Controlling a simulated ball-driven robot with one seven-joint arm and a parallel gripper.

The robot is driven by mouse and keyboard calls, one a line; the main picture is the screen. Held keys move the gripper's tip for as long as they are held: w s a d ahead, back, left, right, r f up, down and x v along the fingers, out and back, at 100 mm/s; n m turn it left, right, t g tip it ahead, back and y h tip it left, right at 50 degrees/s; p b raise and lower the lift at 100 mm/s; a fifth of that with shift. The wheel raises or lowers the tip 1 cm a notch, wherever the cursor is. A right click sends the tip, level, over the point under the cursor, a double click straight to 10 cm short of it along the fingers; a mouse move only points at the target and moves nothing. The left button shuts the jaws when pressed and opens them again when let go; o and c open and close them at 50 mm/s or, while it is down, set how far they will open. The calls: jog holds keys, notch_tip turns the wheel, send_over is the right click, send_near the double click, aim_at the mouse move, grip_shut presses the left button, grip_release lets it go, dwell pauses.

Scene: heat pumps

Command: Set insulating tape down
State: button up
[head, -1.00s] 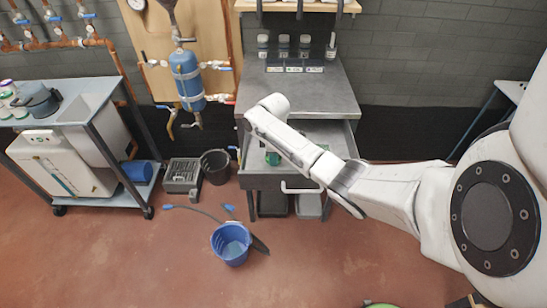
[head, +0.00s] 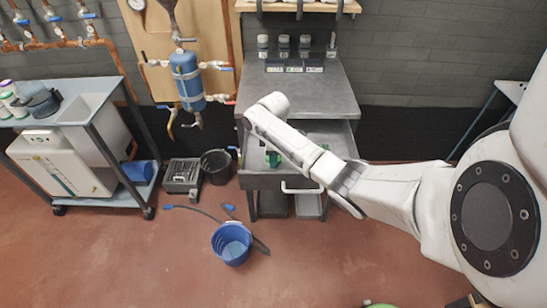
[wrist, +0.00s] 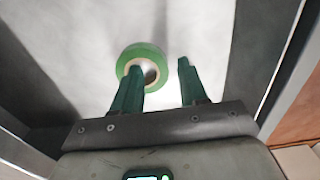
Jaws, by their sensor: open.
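A green roll of insulating tape (wrist: 143,50) with a pale core lies on the light drawer floor in the wrist view. My gripper (wrist: 160,64) is open, with its two dark green fingers apart. The left finger overlaps the lower left of the roll in the picture; whether it touches the roll or enters the hole, I cannot tell. The right finger is clear of the roll. In the head view, my arm reaches over the open drawer (head: 338,136), and a small green patch (head: 274,160) shows beside it; I cannot tell if this is the tape or a finger.
The drawer's dark side walls (wrist: 250,50) stand close on both sides. A grey worktop (head: 310,95) with several bottles is above the drawer. A blue bucket (head: 231,243) and a black bucket (head: 215,165) stand on the floor to the left.

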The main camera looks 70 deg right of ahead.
notch_tip(320, 180, up, 12)
jog(key=shift+f, duration=0.25)
dwell(1.2)
